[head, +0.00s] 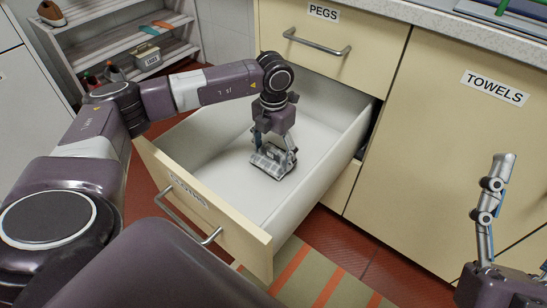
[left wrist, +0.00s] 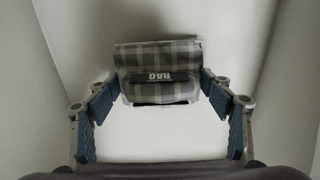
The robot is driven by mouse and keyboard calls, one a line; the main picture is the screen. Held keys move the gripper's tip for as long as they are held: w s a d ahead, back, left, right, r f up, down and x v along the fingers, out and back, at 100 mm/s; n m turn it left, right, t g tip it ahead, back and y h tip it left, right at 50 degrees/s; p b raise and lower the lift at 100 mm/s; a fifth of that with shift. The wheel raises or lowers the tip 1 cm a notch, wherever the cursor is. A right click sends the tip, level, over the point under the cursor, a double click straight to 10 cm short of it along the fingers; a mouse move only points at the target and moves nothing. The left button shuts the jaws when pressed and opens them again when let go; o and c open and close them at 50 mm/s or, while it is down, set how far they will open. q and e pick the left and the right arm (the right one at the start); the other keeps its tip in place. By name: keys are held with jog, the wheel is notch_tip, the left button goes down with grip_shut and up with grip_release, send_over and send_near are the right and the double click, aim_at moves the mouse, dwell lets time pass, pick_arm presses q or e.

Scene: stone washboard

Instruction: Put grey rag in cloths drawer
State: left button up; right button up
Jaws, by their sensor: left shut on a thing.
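The grey rag (head: 271,162) is a folded grey checked cloth with a dark "RAG" label, which shows in the left wrist view (left wrist: 157,55). My left gripper (head: 274,150) reaches down into the open cloths drawer (head: 215,214) and is shut on the rag, with a blue-padded finger on either side of it. The rag is inside the drawer walls, low over the white floor; I cannot tell whether it touches the floor. The drawer is pulled out and otherwise looks empty. My right gripper (head: 497,215) is at the lower right, partly cut off, away from the drawer.
A shut drawer labelled "PEGS" (head: 320,40) is above, and a shut "TOWELS" front (head: 440,130) is to the right. A grey shelf rack (head: 120,45) with shoes and a small box stands behind at left. A striped mat (head: 310,280) lies on the red floor.

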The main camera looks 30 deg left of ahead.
aim_at(274, 148)
pick_arm(q)
jog(key=shift+f, duration=0.55)
pick_arm(e)
jog(key=shift+s+d+r+t, duration=0.1)
jog(key=shift+s+r+t, duration=0.45)
jog(key=shift+s, duration=0.2)
pick_arm(q)
jog(key=shift+f, duration=0.1)
pick_arm(e)
jog(key=shift+s+r, duration=0.1)
pick_arm(q)
jog(key=o, duration=1.1)
jog(key=shift+o, duration=0.2)
notch_tip(274, 148, up, 6)
jog(key=shift+r+p, duration=0.1)
jog(key=shift+p, duration=0.9)
notch_tip(274, 148, up, 6)
jog(key=shift+f+p, duration=0.25)
jog(key=shift+p, duration=0.6)
jog(key=shift+r, duration=0.25)
pick_arm(e)
jog(key=w+f+g+h, duration=0.1)
jog(key=w+f+g, duration=0.2)
jog(key=f, duration=0.6)
jog(key=w+f+g+h, duration=0.2)
jog(key=w+f+g, duration=0.2)
jog(key=f+g, duration=0.3)
jog(key=shift+w+d+f+h, duration=0.2)
jog(key=shift+f+h, duration=0.1)
jog(key=shift+f, duration=0.75)
